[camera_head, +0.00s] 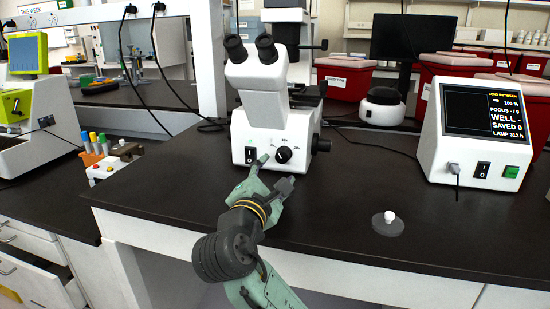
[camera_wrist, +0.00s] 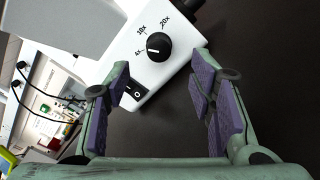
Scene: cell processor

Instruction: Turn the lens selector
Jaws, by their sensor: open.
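The lens selector (camera_head: 284,155) is a round black knob on the front of the white microscope (camera_head: 268,125). In the wrist view the lens selector (camera_wrist: 158,47) shows a white pointer line, with marks 4x, 10x and 20x around it. The line points toward the 4x side. My gripper (camera_head: 275,170) is in front of the microscope's base. In the wrist view my gripper (camera_wrist: 160,80) is open and empty, its purple-padded fingers apart, with the knob ahead between and beyond them. I see no contact with the knob.
A black-and-white rocker switch (camera_head: 250,154) sits left of the knob. A white control box (camera_head: 475,130) with a screen stands at the right. A small grey disc with a white knob (camera_head: 388,222) lies on the dark bench (camera_head: 330,220). The bench between them is clear.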

